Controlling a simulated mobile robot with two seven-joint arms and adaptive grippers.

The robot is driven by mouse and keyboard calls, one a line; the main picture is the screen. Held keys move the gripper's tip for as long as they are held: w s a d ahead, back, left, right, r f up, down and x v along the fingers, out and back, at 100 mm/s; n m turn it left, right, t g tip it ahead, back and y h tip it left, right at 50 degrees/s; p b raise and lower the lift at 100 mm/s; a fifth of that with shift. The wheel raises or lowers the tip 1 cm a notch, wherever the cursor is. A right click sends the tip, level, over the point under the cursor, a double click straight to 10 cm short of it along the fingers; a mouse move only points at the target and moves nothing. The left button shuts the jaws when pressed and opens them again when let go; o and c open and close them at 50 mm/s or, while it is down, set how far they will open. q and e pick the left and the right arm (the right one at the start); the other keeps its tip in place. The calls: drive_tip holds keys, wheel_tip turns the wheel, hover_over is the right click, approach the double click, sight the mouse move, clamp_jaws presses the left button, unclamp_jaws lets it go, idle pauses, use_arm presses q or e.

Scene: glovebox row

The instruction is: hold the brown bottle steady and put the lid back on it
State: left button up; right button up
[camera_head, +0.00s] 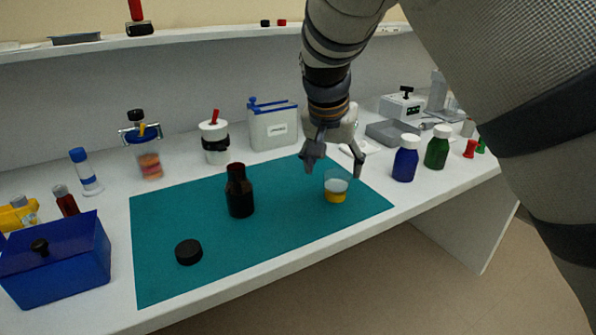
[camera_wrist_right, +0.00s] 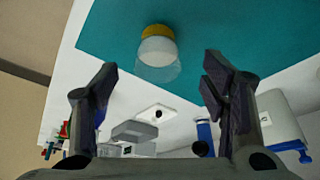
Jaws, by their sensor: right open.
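The brown bottle (camera_head: 240,192) stands upright and open on the teal mat (camera_head: 285,225), left of its middle. The black lid (camera_head: 188,252) lies flat on the mat, in front and to the left of the bottle. My right gripper (camera_head: 334,170) is open and empty above the mat, right of the bottle. Just below it stands a clear cup with a yellow base and white content (camera_head: 335,187). The cup (camera_wrist_right: 157,47) also shows in the right wrist view, beyond the spread fingers (camera_wrist_right: 158,90). My left gripper is in neither view.
A blue box (camera_head: 60,262) with a black knob stands left of the mat. A blue bottle (camera_head: 405,160) and a green bottle (camera_head: 437,148) stand to the right. A white jar (camera_head: 214,142) and a grey-white container (camera_head: 272,126) stand behind. The mat between bottle and cup is clear.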

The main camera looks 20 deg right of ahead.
sight(337, 175)
drive_tip(key=shift+w+d+f, duration=0.1)
drive_tip(key=shift+f, duration=0.15)
drive_tip(key=x, duration=0.5)
drive_tip(key=shift+w+d, duration=0.2)
drive_tip(key=shift+d, duration=0.2)
drive_tip(key=shift+r, duration=0.1)
drive_tip(key=c, duration=1)
